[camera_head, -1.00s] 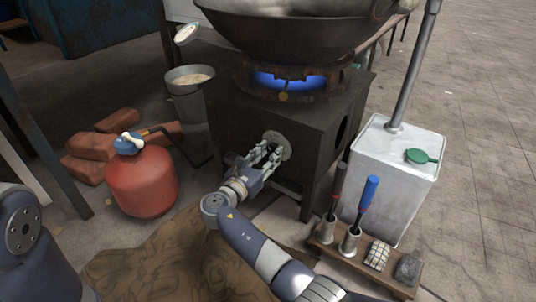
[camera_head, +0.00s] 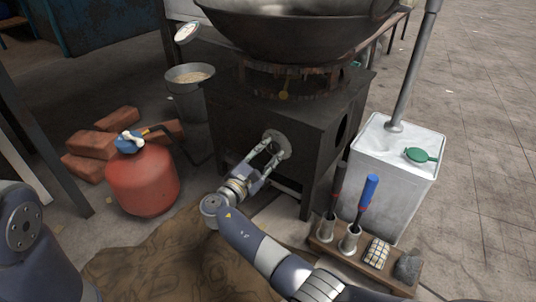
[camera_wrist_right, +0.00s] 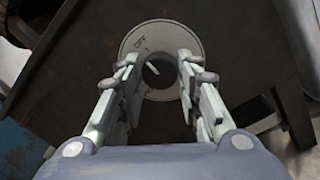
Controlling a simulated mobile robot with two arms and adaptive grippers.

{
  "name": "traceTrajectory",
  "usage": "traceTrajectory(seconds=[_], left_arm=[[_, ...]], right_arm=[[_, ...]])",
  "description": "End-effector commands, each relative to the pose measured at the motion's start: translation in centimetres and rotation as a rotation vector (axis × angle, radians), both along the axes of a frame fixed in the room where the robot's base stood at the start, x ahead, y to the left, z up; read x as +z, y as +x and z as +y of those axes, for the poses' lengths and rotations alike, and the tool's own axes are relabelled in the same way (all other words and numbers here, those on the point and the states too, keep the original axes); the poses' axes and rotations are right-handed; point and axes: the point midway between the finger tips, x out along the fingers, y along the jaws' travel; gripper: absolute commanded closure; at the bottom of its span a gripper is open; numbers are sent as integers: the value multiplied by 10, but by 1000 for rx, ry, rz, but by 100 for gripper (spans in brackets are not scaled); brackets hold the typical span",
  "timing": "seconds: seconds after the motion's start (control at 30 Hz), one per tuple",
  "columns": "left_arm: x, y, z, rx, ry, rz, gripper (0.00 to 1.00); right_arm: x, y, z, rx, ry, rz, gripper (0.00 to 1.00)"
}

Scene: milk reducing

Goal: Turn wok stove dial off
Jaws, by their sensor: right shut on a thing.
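The wok stove (camera_head: 309,128) is a dark metal box with a round grey dial plate (camera_head: 285,147) on its front. In the right wrist view, the dial plate (camera_wrist_right: 140,44) bears the word OFF, and the dark dial knob (camera_wrist_right: 158,74) sits at its centre with a light mark. My right gripper (camera_head: 270,146) reaches the front of the stove, its two fingers closed on either side of the knob. The burner (camera_head: 283,80) under the wok (camera_head: 290,30) shows no flame. My left arm shows at the lower left, its gripper out of view.
A red gas cylinder (camera_head: 142,182) stands left of the stove, with bricks (camera_head: 92,145) behind it. A metal canister (camera_head: 392,180) with a green cap stands at right. A wooden tray (camera_head: 345,255) holds tools in front of it. A brown cloth (camera_head: 165,265) lies on the floor.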

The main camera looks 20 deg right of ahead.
Motion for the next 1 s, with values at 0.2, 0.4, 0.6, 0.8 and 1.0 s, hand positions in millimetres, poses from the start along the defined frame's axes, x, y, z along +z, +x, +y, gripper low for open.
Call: traceTrajectory(seconds=[0.2, 0.4, 0.6, 0.8, 1.0], left_arm=[[-1, 0, 0, 0, 0, 0, 60], [-1, 0, 0, -1, 1, 1, 60], [-1, 0, 0, -1, 1, 1, 60], [-1, 0, 0, -1, 1, 1, 60], [-1, 1, 0, 0, -1, 3, 60]], right_arm=[[-1, 0, -1, -1, 24, -31, 91], [0, 0, -1, -1, 28, -35, 91], [0, 0, -1, -1, 28, -35, 91], [0, 0, -1, -1, 28, -34, 46], [0, 0, 0, -1, 27, -34, 46]])
